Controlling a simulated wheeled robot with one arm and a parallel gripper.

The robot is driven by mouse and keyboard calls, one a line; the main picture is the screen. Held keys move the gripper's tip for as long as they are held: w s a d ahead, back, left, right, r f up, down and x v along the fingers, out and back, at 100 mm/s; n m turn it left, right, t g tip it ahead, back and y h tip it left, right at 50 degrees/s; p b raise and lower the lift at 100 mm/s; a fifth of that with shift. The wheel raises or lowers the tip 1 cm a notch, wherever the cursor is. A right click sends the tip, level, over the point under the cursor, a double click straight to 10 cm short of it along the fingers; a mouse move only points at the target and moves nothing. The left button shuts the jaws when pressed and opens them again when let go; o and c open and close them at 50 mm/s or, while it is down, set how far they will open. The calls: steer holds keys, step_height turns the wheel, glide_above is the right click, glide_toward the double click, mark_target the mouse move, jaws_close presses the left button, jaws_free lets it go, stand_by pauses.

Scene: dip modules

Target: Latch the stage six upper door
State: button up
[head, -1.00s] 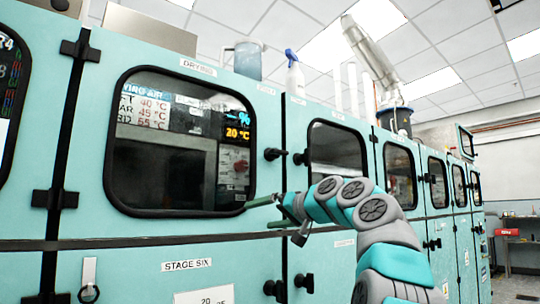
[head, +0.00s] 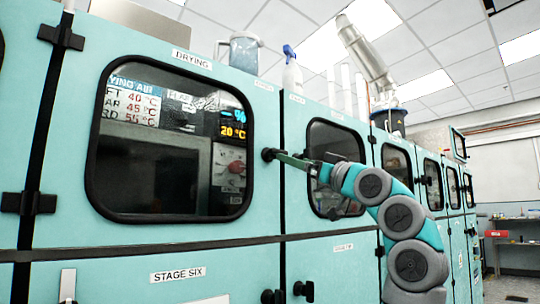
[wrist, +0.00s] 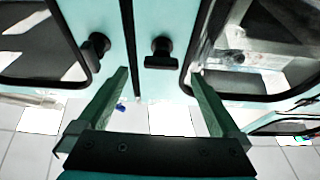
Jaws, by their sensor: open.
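The stage six upper door (head: 100,215) is pale teal with a large dark window and looks flush with its frame. Its black latch knob (head: 268,154) is at the door's right edge. My gripper (head: 284,157) reaches in from the right with its green fingers at the knob. In the wrist view, which looks upside down, the two fingers (wrist: 158,76) are spread and empty. The same latch knob (wrist: 160,52) lies between and just beyond their tips. I cannot tell whether they touch it. The latch's turn is unclear.
The neighbouring door's black knob (wrist: 96,46) is close beside, across the dark seam. Lower knobs (head: 303,291) stick out below. A jug (head: 244,52) and a spray bottle (head: 291,72) stand on top of the cabinet.

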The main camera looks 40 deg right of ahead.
mark_target(279, 150)
steer(key=p+x, duration=0.2)
steer(key=x, duration=0.4)
steer(key=shift+w+a+r, duration=0.15)
steer(key=shift+w+r, duration=0.1)
steer(key=shift+r, duration=0.05)
steer(key=shift+w+r, duration=0.1)
steer(key=shift+w, duration=0.4)
steer(key=c, duration=1.3)
